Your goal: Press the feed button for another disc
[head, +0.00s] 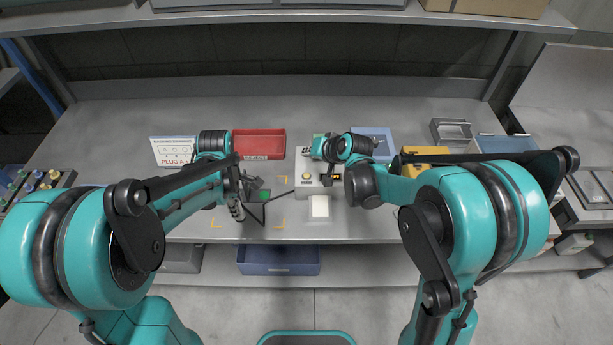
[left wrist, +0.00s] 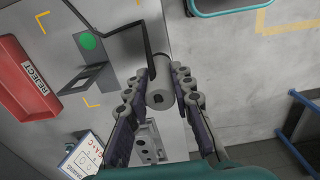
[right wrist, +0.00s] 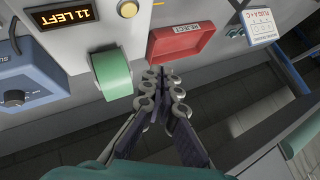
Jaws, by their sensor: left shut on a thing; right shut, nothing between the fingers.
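The pale feed unit (head: 302,158) stands at mid-bench with a yellow round button (head: 306,175) on its front left. A green curved part (right wrist: 112,72) sits behind the display. My right gripper (right wrist: 165,82) is shut and empty, just beside the green part and apart from the button. My left gripper (left wrist: 160,76) is shut on a grey cylinder (left wrist: 159,93), near a dark cable, left of the feed unit.
A red reject tray (head: 258,144) and a white sign (head: 172,151) stand behind on the left. A blue box (head: 372,139) stands behind on the right. A green round spot (left wrist: 88,40) is on a fixture near my left gripper. A white pad (head: 320,207) lies in front.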

